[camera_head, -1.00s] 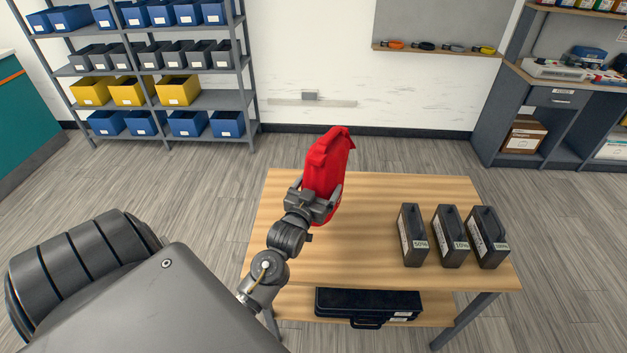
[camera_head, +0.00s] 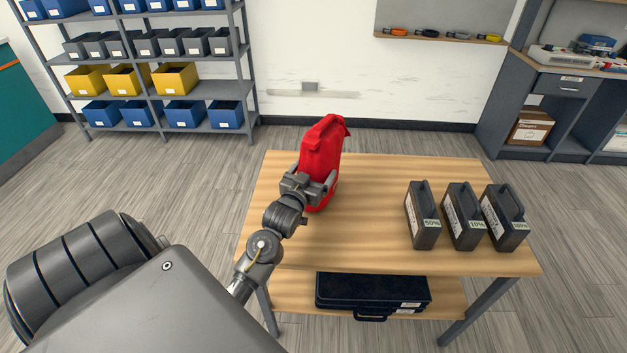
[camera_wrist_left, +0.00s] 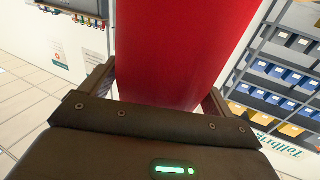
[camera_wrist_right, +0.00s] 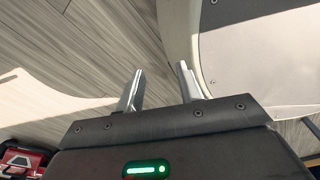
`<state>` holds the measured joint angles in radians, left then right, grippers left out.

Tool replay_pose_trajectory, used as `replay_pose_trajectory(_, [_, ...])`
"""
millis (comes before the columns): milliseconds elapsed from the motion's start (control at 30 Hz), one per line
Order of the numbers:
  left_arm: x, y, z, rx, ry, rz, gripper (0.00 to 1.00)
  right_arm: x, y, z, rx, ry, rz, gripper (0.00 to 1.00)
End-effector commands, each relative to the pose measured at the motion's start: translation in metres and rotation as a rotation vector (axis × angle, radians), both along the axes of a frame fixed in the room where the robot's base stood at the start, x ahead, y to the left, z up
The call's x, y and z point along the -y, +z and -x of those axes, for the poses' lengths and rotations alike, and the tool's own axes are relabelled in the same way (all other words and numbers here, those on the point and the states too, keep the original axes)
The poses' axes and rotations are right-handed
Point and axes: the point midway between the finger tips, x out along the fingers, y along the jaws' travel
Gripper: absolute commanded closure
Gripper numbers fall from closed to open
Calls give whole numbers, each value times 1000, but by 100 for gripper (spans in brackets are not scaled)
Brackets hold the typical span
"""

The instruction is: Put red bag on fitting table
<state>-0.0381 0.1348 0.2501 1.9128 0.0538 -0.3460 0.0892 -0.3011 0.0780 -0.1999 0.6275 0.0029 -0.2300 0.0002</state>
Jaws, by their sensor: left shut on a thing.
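The red bag (camera_head: 322,150) is upright at the left part of the wooden table (camera_head: 380,220) in the head view. My left gripper (camera_head: 313,188) is shut on its lower part; the bag also fills the middle of the left wrist view (camera_wrist_left: 180,45) between the two fingers. I cannot tell whether the bag's base touches the tabletop or hangs just above it. My right gripper (camera_wrist_right: 160,88) shows only in the right wrist view, with its fingers apart and nothing between them.
Several dark cases with handles and percent labels stand here; three are on the table's right side, one being the left case (camera_head: 422,215). A dark toolbox (camera_head: 372,292) lies on the lower shelf. A bin rack (camera_head: 160,75) stands behind left. The middle tabletop is clear.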

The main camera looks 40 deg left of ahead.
Motion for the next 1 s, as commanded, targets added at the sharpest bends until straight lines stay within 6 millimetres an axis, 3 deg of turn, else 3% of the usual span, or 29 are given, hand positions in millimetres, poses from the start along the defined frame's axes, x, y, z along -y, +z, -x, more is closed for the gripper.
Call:
replay_pose_trajectory(33, [0,-6,0,5,0,-1,45,6,-8,-2,4,2,9,64])
replay_pose_trajectory(200, [0,-3,0,4,0,-1,45,29,-2,-11,20,9,35,64])
replay_pose_trajectory(433, [0,-6,0,4,0,-1,45,30,-4,-9,16,9,35,64])
replay_pose_trajectory(467, [0,-7,0,1,-1,0,9,29,-4,-9,15,8,34,64])
replay_pose_trajectory(533, [0,-7,0,1,-1,0,0,24,-4,-7,13,6,29,64])
replay_pose_trajectory(833, [1,-3,1,1,-1,0,0,15,-3,-5,9,5,18,64])
replay_pose_trajectory(1000, [9,-6,26,0,-1,0,0,18,-6,-4,8,7,23,64])
